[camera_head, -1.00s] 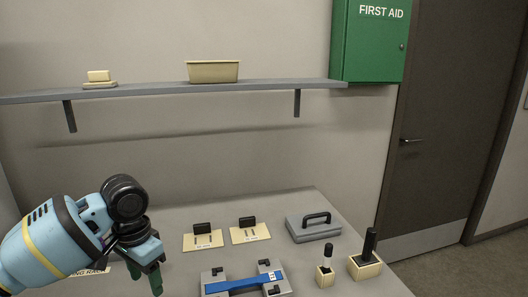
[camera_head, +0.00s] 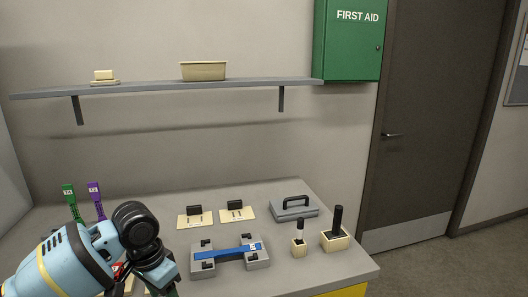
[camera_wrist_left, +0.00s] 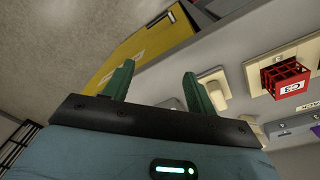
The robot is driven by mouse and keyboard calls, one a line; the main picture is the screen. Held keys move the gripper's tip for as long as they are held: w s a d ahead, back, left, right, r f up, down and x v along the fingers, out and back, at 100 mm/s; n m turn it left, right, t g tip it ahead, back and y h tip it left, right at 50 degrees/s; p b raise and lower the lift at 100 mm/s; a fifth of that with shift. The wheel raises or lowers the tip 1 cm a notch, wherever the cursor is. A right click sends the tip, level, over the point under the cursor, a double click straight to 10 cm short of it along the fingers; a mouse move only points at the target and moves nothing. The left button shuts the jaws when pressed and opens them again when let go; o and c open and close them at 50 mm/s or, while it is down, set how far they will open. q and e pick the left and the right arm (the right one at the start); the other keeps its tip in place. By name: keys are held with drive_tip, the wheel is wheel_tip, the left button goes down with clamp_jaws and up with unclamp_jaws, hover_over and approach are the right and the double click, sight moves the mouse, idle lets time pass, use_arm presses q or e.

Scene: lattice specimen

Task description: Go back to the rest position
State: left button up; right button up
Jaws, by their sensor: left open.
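My left gripper (camera_wrist_left: 157,88) shows in the left wrist view with its two green fingers spread apart and nothing between them. In the head view my left arm comes in at the lower left, and its gripper fingers are mostly cut off by the bottom edge. A blue lattice specimen (camera_head: 235,252) lies across a grey fixture (camera_head: 203,264) on the bench, to the right of my left gripper and apart from it. My right gripper shows in neither view.
The grey bench (camera_head: 300,262) holds two cream plates with black blocks, a grey case (camera_head: 295,208), and two cream holders with upright handles. Green (camera_head: 70,200) and purple (camera_head: 95,198) tags stand behind my arm. A red crate (camera_wrist_left: 285,79) shows in the wrist view. A shelf (camera_head: 160,88) is above.

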use_arm(q)
drive_tip(key=s+d+f+t+h, duration=0.1)
drive_tip(key=s+d+f+h, duration=0.2)
drive_tip(key=f, duration=0.4)
drive_tip(key=s+d+f+n+t, duration=0.1)
drive_tip(key=s+d+f+t, duration=0.15)
drive_tip(key=d+f, duration=0.35)
drive_tip(key=s+d+f+h, duration=0.2)
drive_tip(key=s+d+f, duration=0.15)
drive_tip(key=f, duration=0.35)
drive_tip(key=s+a+f+n+t+y, duration=0.1)
drive_tip(key=s+a+f, duration=0.2)
drive_tip(key=s, duration=0.4)
drive_tip(key=s+a+f+n+t+y, duration=0.1)
drive_tip(key=s+a, duration=0.3)
drive_tip(key=s, duration=0.4)
drive_tip(key=s+a+f+n+t+y, duration=0.1)
drive_tip(key=s+a+f, duration=0.3)
drive_tip(key=s, duration=0.4)
drive_tip(key=shift+a+f+t+y+p, duration=0.15)
drive_tip(key=shift+f+t+y+p, duration=0.25)
drive_tip(key=shift+t, duration=0.45)
drive_tip(key=shift+s+r, duration=0.1)
